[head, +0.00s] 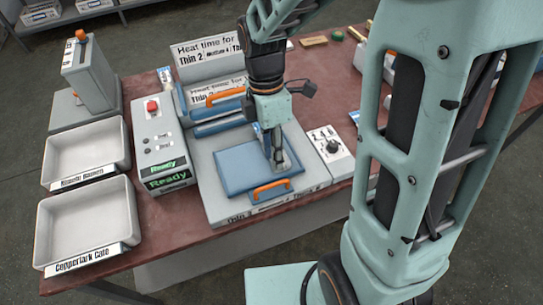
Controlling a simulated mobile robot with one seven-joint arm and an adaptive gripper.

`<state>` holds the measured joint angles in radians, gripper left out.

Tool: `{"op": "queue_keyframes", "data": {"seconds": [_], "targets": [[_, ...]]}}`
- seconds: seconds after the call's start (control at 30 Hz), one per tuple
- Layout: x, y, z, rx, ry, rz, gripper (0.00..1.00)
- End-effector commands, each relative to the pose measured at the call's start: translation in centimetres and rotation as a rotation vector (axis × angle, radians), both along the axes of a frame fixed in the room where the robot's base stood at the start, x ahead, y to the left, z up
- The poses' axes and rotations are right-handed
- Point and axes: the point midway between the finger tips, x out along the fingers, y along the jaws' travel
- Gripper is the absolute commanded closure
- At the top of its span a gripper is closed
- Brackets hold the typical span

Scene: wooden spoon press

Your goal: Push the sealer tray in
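The sealer tray (234,168) is a flat blue tray with an orange handle (271,190) on its front edge. It sits out in front of the blue press head, on the sealer's light grey base (205,190). The press head's blue bars and a second orange handle (225,96) are behind it. My gripper (284,166) points down over the right part of the tray, behind the front handle. It hides part of the tray's right side. Whether its fingertips touch the tray, and whether they are open or shut, I cannot tell.
A control box (150,128) with a red button and green "Ready" displays stands left of the sealer. A dial box (330,150) is on the right. Two white bins (85,218) line the table's left edge. A grey lever device (88,75) stands behind them. My arm blocks the right side.

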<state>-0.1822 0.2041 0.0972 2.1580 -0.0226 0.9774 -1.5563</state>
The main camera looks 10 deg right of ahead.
Motion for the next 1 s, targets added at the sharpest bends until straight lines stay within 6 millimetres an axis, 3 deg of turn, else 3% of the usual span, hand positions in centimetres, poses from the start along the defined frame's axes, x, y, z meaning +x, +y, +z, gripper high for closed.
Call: {"op": "queue_keyframes", "data": {"seconds": [0.2, 0.4, 0.83, 1.0], "targets": [[-1.0, -0.2, -4.4, -0.003, 0.005, 0.0, 0.74], [-1.4, -0.4, -7.0, -0.001, 0.003, -0.001, 0.74], [-1.5, -0.4, -7.8, -0.001, 0.0, -0.002, 0.75], [-1.5, -0.4, -7.8, -0.001, -0.001, -0.002, 0.94]]}}
